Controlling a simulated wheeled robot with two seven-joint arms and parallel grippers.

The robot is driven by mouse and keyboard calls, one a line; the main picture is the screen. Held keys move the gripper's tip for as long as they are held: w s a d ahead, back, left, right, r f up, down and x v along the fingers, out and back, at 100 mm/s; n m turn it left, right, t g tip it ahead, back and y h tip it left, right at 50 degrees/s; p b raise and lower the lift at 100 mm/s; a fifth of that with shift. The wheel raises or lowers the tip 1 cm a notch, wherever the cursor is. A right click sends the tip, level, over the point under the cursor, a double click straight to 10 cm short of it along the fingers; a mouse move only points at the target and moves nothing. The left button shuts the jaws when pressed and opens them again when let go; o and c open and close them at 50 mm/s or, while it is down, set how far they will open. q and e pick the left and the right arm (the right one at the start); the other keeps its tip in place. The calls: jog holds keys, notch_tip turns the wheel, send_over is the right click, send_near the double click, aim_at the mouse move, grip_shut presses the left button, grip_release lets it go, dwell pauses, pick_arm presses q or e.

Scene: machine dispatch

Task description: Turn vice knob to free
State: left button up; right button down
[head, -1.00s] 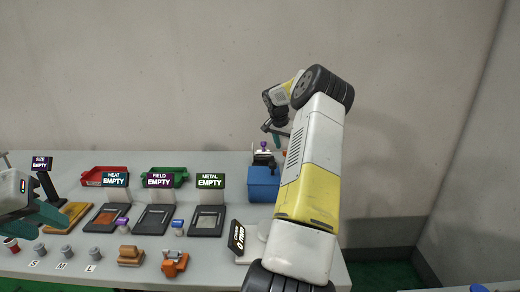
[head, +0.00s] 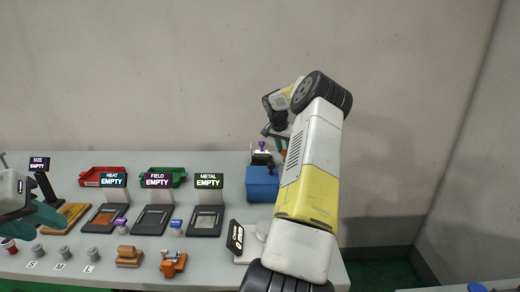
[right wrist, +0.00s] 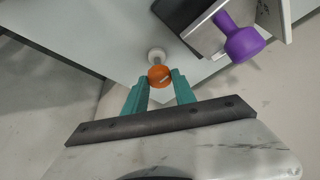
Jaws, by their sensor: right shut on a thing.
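An orange knob (right wrist: 159,76) with a small pale mark on its face sits between the teal fingertips of my right gripper (right wrist: 160,84) in the right wrist view. The gripper is shut on it. A whitish round part (right wrist: 156,55) shows just behind the knob. In the head view, a bit of orange (head: 284,153) shows beside the blue box (head: 262,184), below my right wrist; my right arm hides much of this area. My left gripper (head: 40,215) is at the left edge, partly cut off, above the table and away from the knob.
A purple knob-shaped piece (right wrist: 240,40) stands close to the right of my right gripper. A small orange device (head: 173,263) sits at the table's front.

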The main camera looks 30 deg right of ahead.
jog(key=shift+r+n, duration=0.1)
jog(key=shift+n, duration=0.2)
jog(key=n+t, duration=0.1)
jog(key=n, duration=0.1)
jog(key=n+y, duration=0.1)
jog(key=n, duration=0.1)
jog(key=shift+s+d+t, duration=0.1)
jog(key=shift+d+t, duration=0.05)
jog(key=shift+t, duration=0.25)
jog(key=n+y, duration=0.1)
jog(key=n, duration=0.2)
jog(key=n+y, duration=0.1)
jog(key=n, duration=0.2)
jog(key=shift+d+t, duration=0.15)
jog(key=shift+t, duration=0.25)
jog(key=n+y, duration=0.2)
jog(key=n, duration=0.3)
jog(key=shift+d, duration=0.1)
jog(key=n+y, duration=0.1)
jog(key=n, duration=0.1)
jog(key=n+g, duration=0.1)
jog(key=n, duration=0.2)
jog(key=shift+d+y, duration=0.1)
jog(key=shift+y, duration=0.3)
jog(key=shift+n+g, duration=0.3)
jog(key=shift+n, duration=0.4)
jog(key=c, duration=1)
grip_release()
